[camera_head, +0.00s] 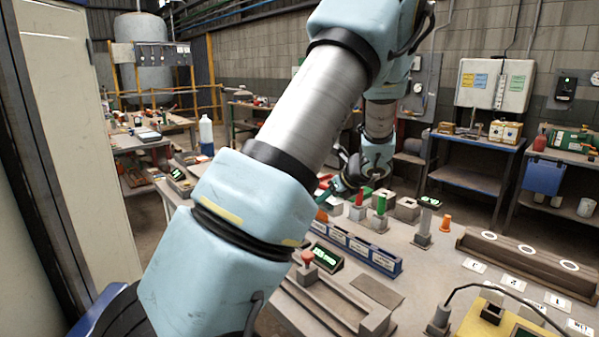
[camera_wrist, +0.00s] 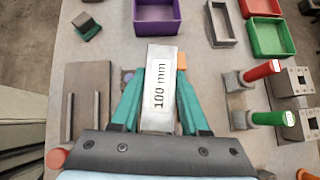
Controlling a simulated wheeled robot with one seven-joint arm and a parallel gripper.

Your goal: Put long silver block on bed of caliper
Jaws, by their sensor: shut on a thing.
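My gripper (camera_wrist: 159,72) has teal fingers and is shut on a long silver block (camera_wrist: 160,95) marked "100 mm", which sticks out past the fingertips in the wrist view. In the head view my arm hides most of the gripper and I cannot make out the block. A long grey fixture with a raised end block, which looks like the caliper bed (camera_head: 325,312), lies at the front of the table in the head view. A small green-lit display (camera_head: 325,258) and a red knob stand at its far left. The block is not seen touching this fixture.
Posts with red and green handles (camera_head: 380,203) stand on the table beyond the caliper. A blue labelled rack (camera_head: 385,262) lies behind it. A brown holder with round white marks (camera_head: 520,262) is at right.

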